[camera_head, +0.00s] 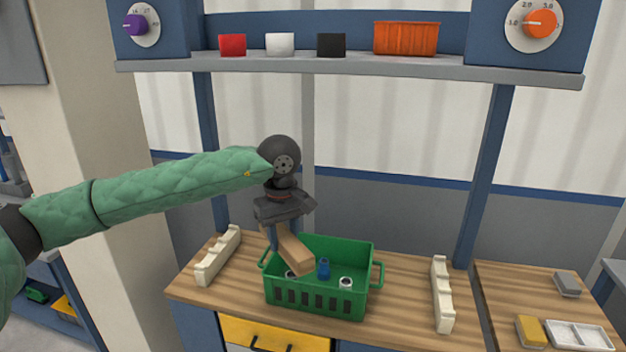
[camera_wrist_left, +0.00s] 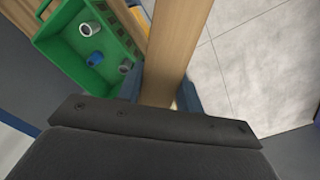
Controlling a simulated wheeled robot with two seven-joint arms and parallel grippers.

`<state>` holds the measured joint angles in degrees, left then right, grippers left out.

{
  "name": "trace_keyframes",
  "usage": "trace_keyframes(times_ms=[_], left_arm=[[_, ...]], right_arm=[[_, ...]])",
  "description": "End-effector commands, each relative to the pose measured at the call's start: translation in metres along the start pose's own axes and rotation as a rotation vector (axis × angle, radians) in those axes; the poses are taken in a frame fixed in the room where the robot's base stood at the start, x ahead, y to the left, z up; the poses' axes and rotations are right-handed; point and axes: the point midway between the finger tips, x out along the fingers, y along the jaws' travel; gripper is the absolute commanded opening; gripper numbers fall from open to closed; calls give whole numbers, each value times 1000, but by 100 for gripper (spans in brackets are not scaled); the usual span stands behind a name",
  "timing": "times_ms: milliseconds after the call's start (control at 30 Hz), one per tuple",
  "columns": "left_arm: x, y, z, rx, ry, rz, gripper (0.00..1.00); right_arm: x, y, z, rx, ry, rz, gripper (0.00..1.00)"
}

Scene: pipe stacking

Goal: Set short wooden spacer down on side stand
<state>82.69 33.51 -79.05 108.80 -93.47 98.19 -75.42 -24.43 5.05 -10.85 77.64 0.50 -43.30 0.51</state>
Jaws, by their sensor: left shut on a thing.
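My left gripper (camera_head: 283,232) is shut on the short wooden spacer (camera_head: 294,252), a plain light-brown block. It holds the spacer tilted in front of and above the green crate (camera_head: 330,302), hiding part of the crate's inside. In the left wrist view the spacer (camera_wrist_left: 178,45) runs up between the blue fingers, and the crate (camera_wrist_left: 60,55) is beside it at the left. A separate wood-topped surface (camera_head: 520,300), which seems to be the side stand, is at the right. My right gripper is not in view.
The crate holds a blue fitting (camera_head: 323,268) and grey pipe pieces (camera_head: 346,282). Cream notched racks stand left (camera_head: 218,256) and right (camera_head: 442,296) of it. The right surface carries a yellow block (camera_head: 531,331), a white tray (camera_head: 578,336) and a grey block (camera_head: 567,284); its middle looks clear.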

Motion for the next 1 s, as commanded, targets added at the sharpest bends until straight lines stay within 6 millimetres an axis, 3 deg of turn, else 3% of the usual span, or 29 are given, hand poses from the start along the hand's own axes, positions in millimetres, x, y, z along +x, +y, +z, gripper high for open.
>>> trace_keyframes(times_ms=[33,100,600,767,1000], left_arm=[[27,-12,-6,30,-5,-4,10],[60,-26,-15,81,-5,-4,10],[291,-120,-71,444,-5,-4,10],[331,-135,-79,524,0,-1,10],[336,-134,-79,540,2,3,10]], right_arm=[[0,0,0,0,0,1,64],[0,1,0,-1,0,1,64],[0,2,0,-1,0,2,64],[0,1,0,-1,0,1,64],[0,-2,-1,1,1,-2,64]])
